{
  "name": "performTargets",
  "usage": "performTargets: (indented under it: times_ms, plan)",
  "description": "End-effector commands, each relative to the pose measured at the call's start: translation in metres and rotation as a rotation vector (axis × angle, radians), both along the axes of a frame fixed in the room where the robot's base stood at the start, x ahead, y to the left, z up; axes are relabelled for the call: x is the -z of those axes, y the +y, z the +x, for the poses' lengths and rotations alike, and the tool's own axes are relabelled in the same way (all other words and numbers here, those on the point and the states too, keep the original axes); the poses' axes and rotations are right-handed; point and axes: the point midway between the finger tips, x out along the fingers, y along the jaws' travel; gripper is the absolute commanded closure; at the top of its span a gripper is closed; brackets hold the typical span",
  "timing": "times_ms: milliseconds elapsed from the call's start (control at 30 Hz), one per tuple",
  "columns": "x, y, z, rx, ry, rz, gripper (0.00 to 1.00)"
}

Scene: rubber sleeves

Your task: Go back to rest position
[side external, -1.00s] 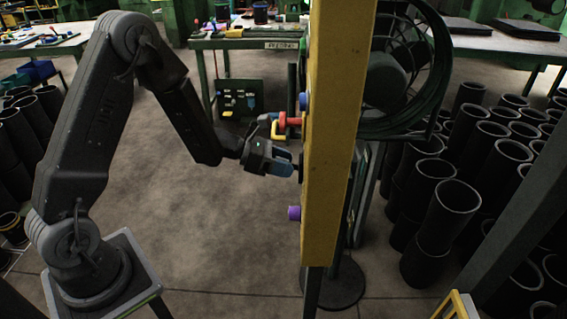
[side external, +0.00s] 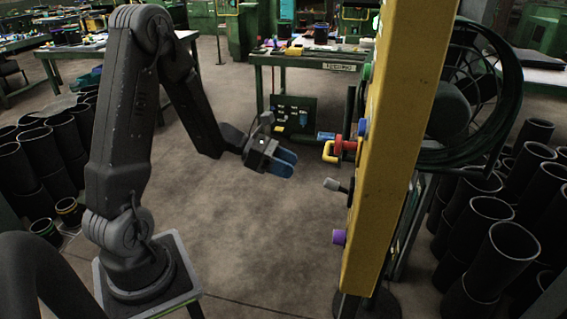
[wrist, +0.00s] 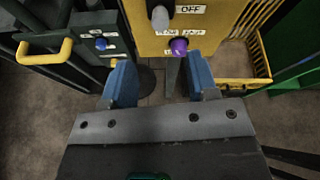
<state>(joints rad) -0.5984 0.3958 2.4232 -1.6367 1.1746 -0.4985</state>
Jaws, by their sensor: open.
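My gripper (side external: 284,162) hangs in free air to the left of the yellow panel (side external: 400,120), clear of it. Its two blue fingers are apart with nothing between them, as the wrist view (wrist: 162,82) shows. The arm is bent at the elbow and reaches toward the panel. A grey toggle switch (side external: 337,186) sticks out of the panel nearest the gripper. In the wrist view the switch (wrist: 160,18) sits beside an "OFF" label. A purple button (side external: 339,237) is below it, and also shows ahead of the fingers in the wrist view (wrist: 179,46).
A yellow handle (side external: 329,152) and a red part (side external: 347,146) protrude from the panel above the switch. A blue knob (side external: 362,128) is higher. A green workbench (side external: 315,62) stands behind. Black rubber sleeves (side external: 500,262) crowd the right. Floor between arm and panel is clear.

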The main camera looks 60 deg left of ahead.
Motion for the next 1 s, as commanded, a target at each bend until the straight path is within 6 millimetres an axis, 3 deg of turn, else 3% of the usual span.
performTargets:
  times_ms: [400, 533, 633, 733, 900, 1000]
  plan:
    - [-0.003, 0.005, -0.006, 0.000, 0.001, 0.000, 0.46]
    - [-0.009, -0.003, -0.007, 0.046, -0.017, 0.033, 0.46]
    - [-0.026, -0.029, -0.014, 0.188, -0.069, 0.140, 0.46]
    - [-0.048, -0.067, -0.031, 0.426, -0.163, 0.327, 0.46]
    - [-0.076, -0.120, -0.080, 0.879, -0.372, 0.729, 0.46]
    - [-0.087, -0.135, -0.110, 1.125, -0.501, 0.982, 0.46]
